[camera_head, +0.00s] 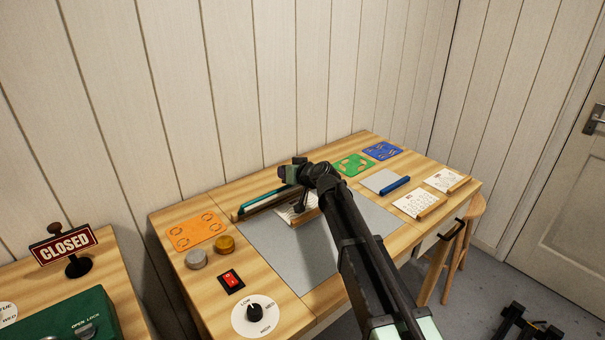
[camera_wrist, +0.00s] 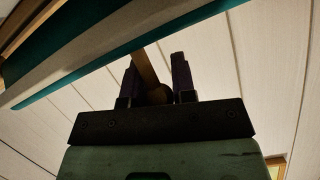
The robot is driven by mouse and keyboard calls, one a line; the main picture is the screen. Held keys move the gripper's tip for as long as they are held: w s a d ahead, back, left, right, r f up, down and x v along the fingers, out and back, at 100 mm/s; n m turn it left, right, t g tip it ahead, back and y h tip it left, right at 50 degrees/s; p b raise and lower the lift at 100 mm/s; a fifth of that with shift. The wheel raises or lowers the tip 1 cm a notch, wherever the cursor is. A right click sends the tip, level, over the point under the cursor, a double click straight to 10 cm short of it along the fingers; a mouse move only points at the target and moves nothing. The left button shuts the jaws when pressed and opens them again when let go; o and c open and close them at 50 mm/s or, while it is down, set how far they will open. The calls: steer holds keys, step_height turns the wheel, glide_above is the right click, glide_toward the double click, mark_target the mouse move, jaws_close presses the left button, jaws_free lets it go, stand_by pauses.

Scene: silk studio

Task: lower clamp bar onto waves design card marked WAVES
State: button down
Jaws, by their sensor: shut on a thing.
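The clamp bar (camera_head: 266,202), a long teal bar with a pale strip and dark ends, sits raised at the back of the grey work surface. It crosses the upper left of the wrist view (camera_wrist: 110,50). My gripper (camera_wrist: 157,75) is shut on a round-ended wooden handle (camera_wrist: 146,66) that reaches up to the bar. In the head view my arm hides the fingers. A white printed card (camera_head: 292,216) with a wooden edge lies under the bar, partly hidden by my arm. Its marking is too small to read, so I cannot tell whether it says WAVES.
Two similar white cards (camera_head: 415,204) (camera_head: 442,180) lie at the right. Orange (camera_head: 197,231), green (camera_head: 354,164) and blue (camera_head: 383,151) sheets lie around the bench. A blue roller (camera_head: 396,186) is at the right. A red switch (camera_head: 230,281) and dial (camera_head: 256,313) are at the front left.

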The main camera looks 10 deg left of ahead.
stand_by(0.4)
steer(key=c, duration=0.9)
jaws_free()
steer(key=shift+c, duration=0.2)
steer(key=p+v, duration=0.3)
steer(key=v, duration=0.7)
steer(key=shift+s+d+p, duration=0.25)
steer(key=shift+p, duration=0.15)
steer(key=shift+r, duration=0.15)
